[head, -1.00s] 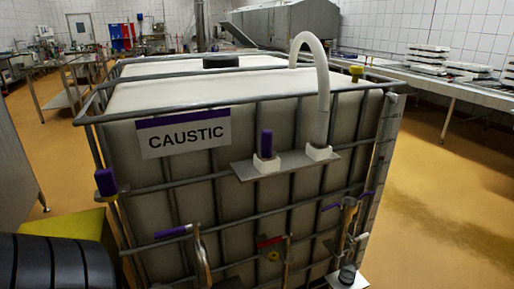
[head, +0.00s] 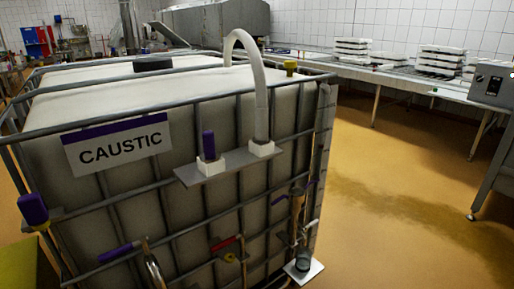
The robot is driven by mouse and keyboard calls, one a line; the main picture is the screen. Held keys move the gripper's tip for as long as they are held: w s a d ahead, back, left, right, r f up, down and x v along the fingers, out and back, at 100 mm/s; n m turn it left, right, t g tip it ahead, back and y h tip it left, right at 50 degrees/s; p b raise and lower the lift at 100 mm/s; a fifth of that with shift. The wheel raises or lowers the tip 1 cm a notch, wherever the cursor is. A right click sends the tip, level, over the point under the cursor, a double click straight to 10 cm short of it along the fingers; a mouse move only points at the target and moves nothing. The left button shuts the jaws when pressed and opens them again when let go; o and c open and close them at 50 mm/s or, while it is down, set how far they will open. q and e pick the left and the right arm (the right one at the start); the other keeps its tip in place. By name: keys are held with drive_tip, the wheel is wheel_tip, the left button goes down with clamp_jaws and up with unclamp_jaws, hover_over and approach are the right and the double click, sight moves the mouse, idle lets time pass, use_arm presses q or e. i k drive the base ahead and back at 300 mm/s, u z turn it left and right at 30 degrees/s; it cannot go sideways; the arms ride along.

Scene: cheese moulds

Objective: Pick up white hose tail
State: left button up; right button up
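A white hose (head: 261,98) arches up from the top of the caged tank and down over its front edge. Its lower end, the tail, stands upright in a white block (head: 261,148) on a small grey shelf (head: 228,164) fixed to the cage. A purple-handled piece (head: 208,145) stands in a second white block to its left. The tank (head: 200,110) carries a CAUSTIC sign (head: 119,147). Neither of my grippers is in view.
Purple-handled fittings (head: 119,252), a red-handled valve (head: 222,244) and a pipe fitting on a white plate (head: 303,269) are on the tank's front. Open yellow floor (head: 400,190) lies to the right. A conveyor (head: 400,78) with stacked white moulds runs along the back.

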sight(261, 137)
drive_tip(key=z, duration=1.6)
drive_tip(key=i, duration=1.85)
drive_tip(key=u, duration=2.85)
